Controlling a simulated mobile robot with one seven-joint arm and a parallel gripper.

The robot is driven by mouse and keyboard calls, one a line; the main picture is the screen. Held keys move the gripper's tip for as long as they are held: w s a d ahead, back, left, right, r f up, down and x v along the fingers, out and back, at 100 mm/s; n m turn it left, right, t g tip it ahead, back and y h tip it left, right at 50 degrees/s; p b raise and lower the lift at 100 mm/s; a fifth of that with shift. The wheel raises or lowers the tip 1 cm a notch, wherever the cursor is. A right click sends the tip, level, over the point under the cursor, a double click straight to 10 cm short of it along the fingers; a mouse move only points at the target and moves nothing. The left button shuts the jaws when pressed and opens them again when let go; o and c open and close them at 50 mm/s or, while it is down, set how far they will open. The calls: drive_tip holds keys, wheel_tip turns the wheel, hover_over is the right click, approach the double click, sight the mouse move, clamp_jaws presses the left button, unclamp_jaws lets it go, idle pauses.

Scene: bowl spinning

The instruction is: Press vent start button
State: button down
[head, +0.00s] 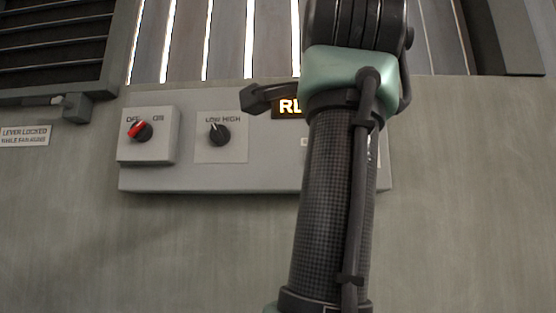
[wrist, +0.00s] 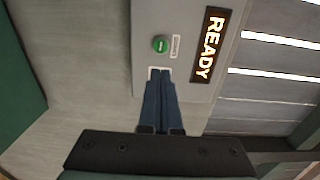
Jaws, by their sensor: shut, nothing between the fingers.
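A round green button (wrist: 160,44) sits on the grey control panel (wrist: 145,18), with a small white label beside it. In the wrist view, my gripper (wrist: 160,78) is shut, its dark blue fingers together and empty. The fingertips appear just below the green button in the picture, over a pale square on the panel. I cannot tell whether they touch the panel. In the head view, my arm covers the right part of the panel (head: 230,180), so the green button and gripper are hidden there.
A lit display (wrist: 211,44) reads READY. To the left in the head view are a red OFF/ON knob (head: 140,130) and a black LOW/HIGH knob (head: 219,135). A lever-lock sign (head: 25,135) is at far left. Slats (head: 230,40) run above the panel.

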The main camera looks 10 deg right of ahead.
drive_tip(key=w+d+p, duration=0.2)
drive_tip(key=w+p, duration=0.7)
drive_tip(key=w, duration=0.4)
drive_tip(key=shift+w+d+p, duration=0.15)
drive_tip(key=shift+d+p, duration=0.15)
drive_tip(key=shift+p, duration=0.05)
